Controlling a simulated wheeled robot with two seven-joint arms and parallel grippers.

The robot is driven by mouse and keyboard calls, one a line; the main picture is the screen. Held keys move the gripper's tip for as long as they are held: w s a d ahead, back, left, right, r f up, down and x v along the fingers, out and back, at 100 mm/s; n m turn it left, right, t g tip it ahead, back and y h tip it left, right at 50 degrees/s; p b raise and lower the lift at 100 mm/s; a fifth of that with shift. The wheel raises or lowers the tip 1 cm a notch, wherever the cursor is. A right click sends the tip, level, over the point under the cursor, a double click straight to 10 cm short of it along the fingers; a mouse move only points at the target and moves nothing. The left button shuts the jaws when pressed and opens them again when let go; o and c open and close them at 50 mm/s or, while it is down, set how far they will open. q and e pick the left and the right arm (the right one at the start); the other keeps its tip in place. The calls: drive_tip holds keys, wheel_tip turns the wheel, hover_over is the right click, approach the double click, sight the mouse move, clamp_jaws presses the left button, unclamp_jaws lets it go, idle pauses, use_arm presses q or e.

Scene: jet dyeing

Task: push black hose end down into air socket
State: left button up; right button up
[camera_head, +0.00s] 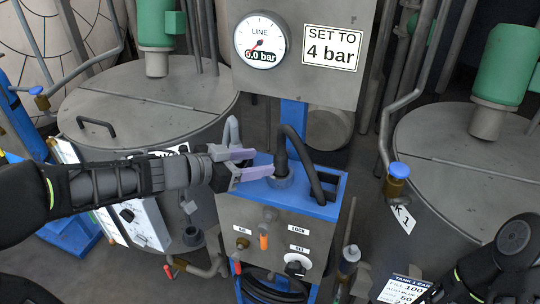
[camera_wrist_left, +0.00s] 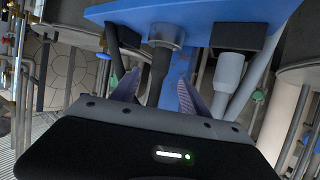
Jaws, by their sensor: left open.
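The black hose end (camera_head: 281,157) stands upright at the grey air socket (camera_head: 281,181) on the blue-topped control stand. Its hose loops over to the right. How deep it sits in the socket cannot be told. My left gripper (camera_head: 266,166) is open, its lavender fingers reaching in from the left at the hose end, just above the socket. In the left wrist view, the black hose (camera_wrist_left: 158,75) shows between the open fingers (camera_wrist_left: 157,88), and the grey socket (camera_wrist_left: 166,35) is above them in the picture. No grip on the hose is visible. My right gripper is not visible.
A line gauge (camera_head: 260,40) reading 0.0 bar and a "SET TO 4 bar" sign (camera_head: 332,46) are above. A grey hose (camera_head: 232,130) rises behind my left gripper. The stand's front panel (camera_head: 262,222) carries knobs. Tanks (camera_head: 140,105) stand either side.

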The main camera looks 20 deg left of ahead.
use_arm(q)
drive_tip(key=shift+s+a+r, duration=0.15)
drive_tip(key=shift+s+a, duration=0.15)
drive_tip(key=shift+s, duration=0.1)
idle(0.6)
